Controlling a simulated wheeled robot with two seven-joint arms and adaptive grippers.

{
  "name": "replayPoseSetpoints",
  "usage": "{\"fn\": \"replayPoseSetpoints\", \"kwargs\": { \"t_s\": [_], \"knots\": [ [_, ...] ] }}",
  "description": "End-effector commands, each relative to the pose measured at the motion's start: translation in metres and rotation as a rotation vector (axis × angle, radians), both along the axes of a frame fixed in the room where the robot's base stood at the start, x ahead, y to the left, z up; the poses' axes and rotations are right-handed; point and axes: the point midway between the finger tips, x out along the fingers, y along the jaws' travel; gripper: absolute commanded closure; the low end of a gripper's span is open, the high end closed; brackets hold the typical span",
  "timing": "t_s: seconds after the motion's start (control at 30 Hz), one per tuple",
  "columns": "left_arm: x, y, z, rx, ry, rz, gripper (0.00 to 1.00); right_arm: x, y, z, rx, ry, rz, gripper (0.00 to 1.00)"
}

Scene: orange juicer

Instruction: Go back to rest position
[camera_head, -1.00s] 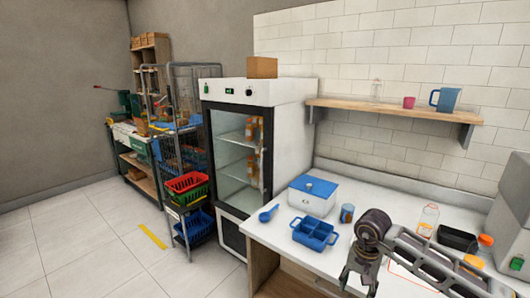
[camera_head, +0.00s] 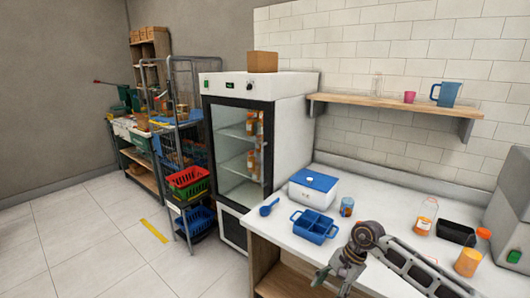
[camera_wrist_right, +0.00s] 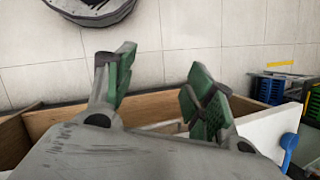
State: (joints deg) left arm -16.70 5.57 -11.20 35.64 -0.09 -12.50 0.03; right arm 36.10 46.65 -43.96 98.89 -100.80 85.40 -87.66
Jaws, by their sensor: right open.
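My right gripper (camera_head: 340,283) hangs in front of the white counter's front edge at the bottom of the head view, with my arm reaching in from the right. Its two green-padded fingers stand apart in the right wrist view (camera_wrist_right: 160,85), with nothing between them. The gripper touches no object that I can see. My left gripper is not in view.
The white counter (camera_head: 395,262) holds a blue divided tray (camera_head: 315,228), a blue-lidded box (camera_head: 314,190), a blue can (camera_head: 347,206), a bottle (camera_head: 425,218), a black tray (camera_head: 455,233) and an orange-filled container (camera_head: 468,262). A glass-door fridge (camera_head: 235,150) stands left.

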Motion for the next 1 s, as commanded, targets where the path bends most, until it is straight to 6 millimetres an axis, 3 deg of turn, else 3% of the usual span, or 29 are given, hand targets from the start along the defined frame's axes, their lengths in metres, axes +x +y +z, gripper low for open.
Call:
{"fn": "replayPoseSetpoints", "kwargs": {
  "t_s": [0.3,0.5,0.77,1.0],
  "knots": [
    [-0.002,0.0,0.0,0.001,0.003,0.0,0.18,0.02,0.064,-0.035,0.425,0.297,-0.476,0.46],
    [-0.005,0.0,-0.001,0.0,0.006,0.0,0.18,0.043,0.078,-0.058,0.67,0.541,-0.835,0.46],
    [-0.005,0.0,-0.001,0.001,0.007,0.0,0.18,0.072,0.061,-0.114,0.946,0.898,-1.346,0.46],
    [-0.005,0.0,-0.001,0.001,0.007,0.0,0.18,0.073,0.018,-0.199,1.151,1.243,-1.849,0.46]
  ]
}}
